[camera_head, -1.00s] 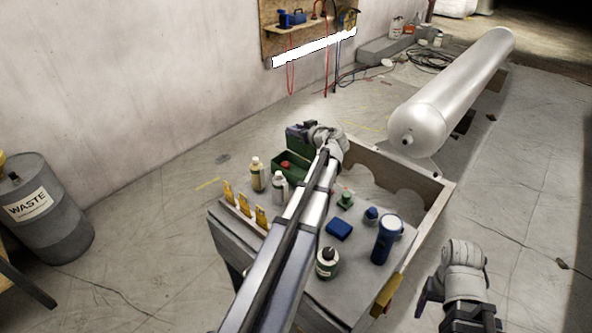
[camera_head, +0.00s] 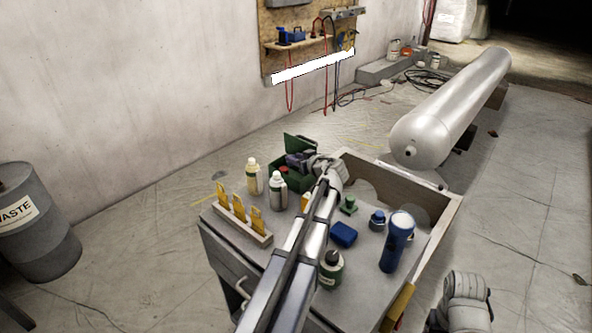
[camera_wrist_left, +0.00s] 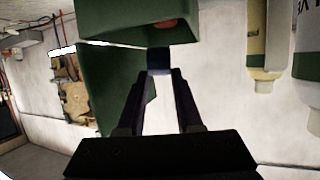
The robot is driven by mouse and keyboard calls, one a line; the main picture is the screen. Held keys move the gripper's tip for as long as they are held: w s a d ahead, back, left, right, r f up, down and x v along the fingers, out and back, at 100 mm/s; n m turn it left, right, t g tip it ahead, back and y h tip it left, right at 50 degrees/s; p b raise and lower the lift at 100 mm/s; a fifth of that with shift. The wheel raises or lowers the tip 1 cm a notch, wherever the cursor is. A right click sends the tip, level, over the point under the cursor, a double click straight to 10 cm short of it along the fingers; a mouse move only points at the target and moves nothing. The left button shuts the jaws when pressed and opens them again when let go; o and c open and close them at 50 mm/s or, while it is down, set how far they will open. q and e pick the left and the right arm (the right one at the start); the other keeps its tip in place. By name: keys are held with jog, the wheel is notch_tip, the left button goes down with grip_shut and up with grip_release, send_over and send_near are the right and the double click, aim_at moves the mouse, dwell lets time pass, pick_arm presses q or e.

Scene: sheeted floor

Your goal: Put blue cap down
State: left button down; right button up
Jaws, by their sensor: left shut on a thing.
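My left gripper (camera_head: 296,161) is at the open green box (camera_head: 283,180) on the far side of the table, in front of its raised lid (camera_head: 298,143). In the left wrist view its jaws (camera_wrist_left: 159,74) are shut on a small dark blue piece, the blue cap (camera_wrist_left: 158,58), whose far end overlaps the green box (camera_wrist_left: 125,28). I cannot tell whether it touches the box. A red item (camera_wrist_left: 165,23) shows inside the box. In the head view the cap is too small to make out. My right gripper (camera_head: 437,322) is at the bottom edge, partly cut off.
On the table stand two white-capped bottles (camera_head: 254,178), a rack with yellow pieces (camera_head: 250,233), a dark-capped bottle (camera_head: 331,268), a blue block (camera_head: 343,235), a small blue item (camera_head: 377,220) and a blue flashlight (camera_head: 396,245). A metal cylinder (camera_head: 450,110) lies behind.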

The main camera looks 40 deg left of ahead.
pick_arm(q)
jog(key=shift+f+b, duration=1.15)
jog(key=shift+f, duration=0.4)
jog(key=shift+f, duration=0.1)
jog(key=shift+f+b, duration=0.5)
jog(key=shift+b, duration=0.1)
jog(key=c, duration=0.6)
grip_release()
jog(key=shift+o, duration=0.2)
